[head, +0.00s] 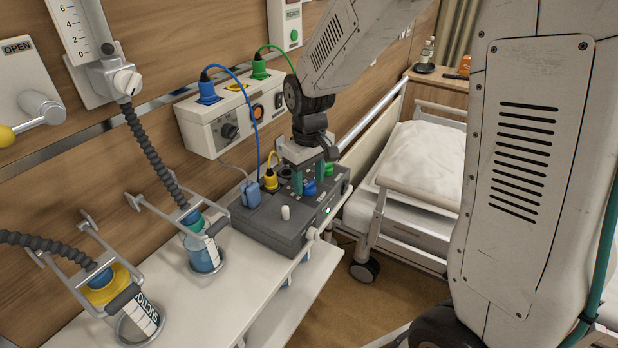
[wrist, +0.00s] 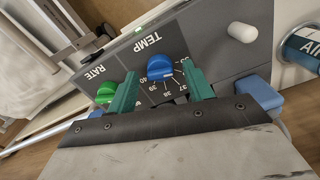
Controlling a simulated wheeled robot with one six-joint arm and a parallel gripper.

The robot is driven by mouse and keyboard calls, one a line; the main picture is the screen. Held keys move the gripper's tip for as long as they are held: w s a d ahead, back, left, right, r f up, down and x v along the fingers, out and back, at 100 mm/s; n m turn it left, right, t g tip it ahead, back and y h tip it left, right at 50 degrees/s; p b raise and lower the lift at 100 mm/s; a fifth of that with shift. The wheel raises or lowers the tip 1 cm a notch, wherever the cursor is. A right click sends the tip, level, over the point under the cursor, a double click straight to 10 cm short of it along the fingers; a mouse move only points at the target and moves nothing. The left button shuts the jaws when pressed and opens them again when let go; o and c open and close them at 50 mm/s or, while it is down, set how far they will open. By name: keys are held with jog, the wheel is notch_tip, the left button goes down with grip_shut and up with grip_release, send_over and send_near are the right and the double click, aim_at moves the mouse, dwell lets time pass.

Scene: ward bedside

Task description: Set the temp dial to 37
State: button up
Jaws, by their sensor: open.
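The temp dial is a blue knob (wrist: 160,67) on a dark grey panel (wrist: 215,50) marked TEMP. Numbers from 37 to 40 show on the scale beside it. A white mark shows on the dial's lower edge, toward the 37–38 side; I cannot tell the exact reading. In the head view the blue knob (head: 310,188) is on the grey box on the bedside shelf. My gripper (head: 309,176) points down at the box, open, with green fingers. In the wrist view the fingers (wrist: 159,72) stand on either side of the dial; contact cannot be told.
A green RATE knob (wrist: 106,92) is close to the left finger. A white lever (head: 285,212) stands on the box. Blue and yellow plugs (head: 270,180) with cables are beside the gripper.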

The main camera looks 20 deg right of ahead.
jog(key=c, duration=1)
jog(key=shift+o, duration=0.2)
jog(key=shift+m, duration=0.4)
jog(key=m, duration=0.5)
jog(key=shift+m, duration=0.3)
jog(key=m, duration=0.5)
jog(key=shift+m, duration=0.3)
jog(key=o, duration=1)
jog(key=shift+c, duration=0.2)
